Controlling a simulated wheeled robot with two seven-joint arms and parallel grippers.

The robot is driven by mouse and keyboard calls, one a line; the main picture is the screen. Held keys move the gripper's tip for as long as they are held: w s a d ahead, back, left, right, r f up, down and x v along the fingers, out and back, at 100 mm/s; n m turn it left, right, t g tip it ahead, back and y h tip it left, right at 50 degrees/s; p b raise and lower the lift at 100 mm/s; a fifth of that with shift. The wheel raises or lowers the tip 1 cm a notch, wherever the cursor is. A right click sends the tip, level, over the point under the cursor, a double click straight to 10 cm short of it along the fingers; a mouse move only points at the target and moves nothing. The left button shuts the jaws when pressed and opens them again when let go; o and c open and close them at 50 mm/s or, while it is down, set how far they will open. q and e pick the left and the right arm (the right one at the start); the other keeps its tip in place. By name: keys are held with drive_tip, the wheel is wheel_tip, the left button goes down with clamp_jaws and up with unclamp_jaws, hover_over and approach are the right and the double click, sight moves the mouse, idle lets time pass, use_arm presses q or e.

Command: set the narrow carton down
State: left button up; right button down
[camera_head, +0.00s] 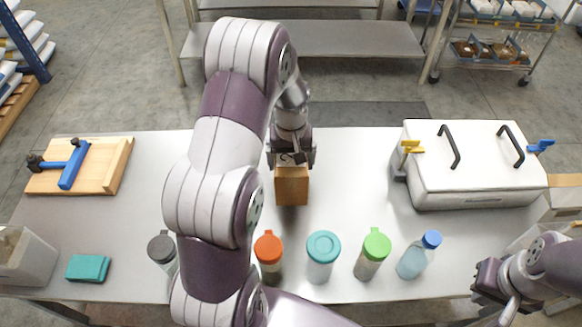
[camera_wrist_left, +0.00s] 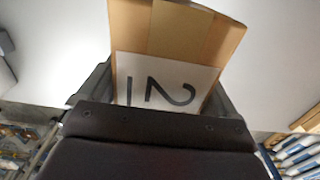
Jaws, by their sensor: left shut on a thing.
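The narrow carton (camera_head: 292,186) is a small brown box near the middle of the table in the head view. My left gripper (camera_head: 291,160) is shut on its far end. In the left wrist view the carton (camera_wrist_left: 190,35) sits between the fingers, with a white label bearing dark figures facing the camera. I cannot tell whether the carton touches the table (camera_head: 340,210). My right gripper (camera_head: 490,285) is at the lower right, beside the table's front edge and away from the carton; its fingers are not clear.
Several bottles and jars, including an orange-lidded one (camera_head: 268,247) and a teal-lidded one (camera_head: 323,247), stand along the front. A white lidded hopper (camera_head: 475,165) stands at right. A wooden board (camera_head: 105,165) with a blue clamp lies at left. Table surface right of the carton is clear.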

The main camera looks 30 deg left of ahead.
use_arm(q)
wheel_tip(320, 180, down, 3)
drive_tip(key=shift+r, duration=0.1)
drive_tip(key=shift+f, duration=0.3)
drive_tip(key=o, duration=1.1)
drive_tip(key=shift+f, duration=0.15)
drive_tip(key=shift+o, duration=0.2)
